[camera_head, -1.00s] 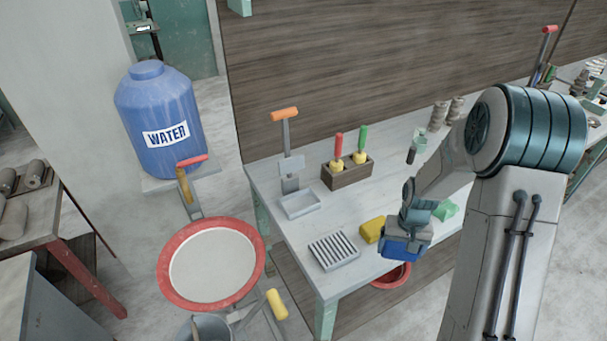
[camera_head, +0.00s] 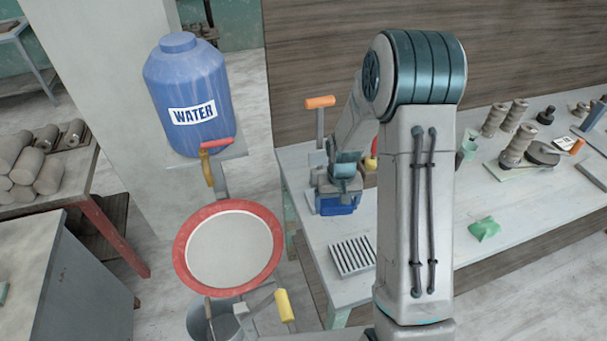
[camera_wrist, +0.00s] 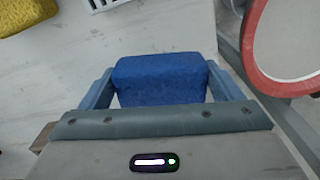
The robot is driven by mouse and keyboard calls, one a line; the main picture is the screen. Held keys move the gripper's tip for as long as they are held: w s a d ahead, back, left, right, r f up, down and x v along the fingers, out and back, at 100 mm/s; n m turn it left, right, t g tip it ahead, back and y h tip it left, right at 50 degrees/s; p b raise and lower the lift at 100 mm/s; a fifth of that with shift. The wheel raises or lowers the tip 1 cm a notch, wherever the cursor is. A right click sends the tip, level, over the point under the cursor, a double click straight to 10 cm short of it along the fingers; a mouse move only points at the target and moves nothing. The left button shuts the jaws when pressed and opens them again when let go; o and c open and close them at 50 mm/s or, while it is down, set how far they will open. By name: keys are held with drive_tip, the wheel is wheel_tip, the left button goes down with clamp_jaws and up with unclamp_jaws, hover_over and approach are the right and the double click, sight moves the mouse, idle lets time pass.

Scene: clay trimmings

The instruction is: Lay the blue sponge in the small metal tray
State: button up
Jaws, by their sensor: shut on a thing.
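The blue sponge (camera_head: 337,204) is held in my gripper (camera_head: 337,192) over the left end of the table. In the wrist view the sponge (camera_wrist: 160,80) sits between the two fingers of my gripper (camera_wrist: 160,88), which are shut on its sides. The small metal tray (camera_head: 310,204) is mostly hidden behind the gripper and sponge in the head view; only a bit of its left edge shows. I cannot tell whether the sponge touches it. The tray is not visible in the wrist view.
A slotted metal tray (camera_head: 352,258) lies nearer the table's front edge. A yellow sponge (camera_wrist: 25,12) shows in the wrist view. A red-rimmed basin (camera_head: 228,204) and a blue water barrel (camera_head: 188,95) stand to the left. A green cloth-like piece (camera_head: 484,229) lies to the right.

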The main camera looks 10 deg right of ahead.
drive_tip(key=w+n+b, duration=0.2)
drive_tip(key=w+b, duration=0.4)
drive_tip(key=w, duration=0.3)
drive_tip(key=shift+s+a+f+b, duration=0.15)
drive_tip(key=shift+f+b, duration=0.85)
drive_tip(key=shift+f, duration=0.45)
drive_tip(key=shift+s+a+f+b, duration=0.15)
drive_tip(key=shift+f+b, duration=0.85)
drive_tip(key=shift+f, duration=0.45)
drive_tip(key=o, duration=0.7)
drive_tip(key=shift+r, duration=0.1)
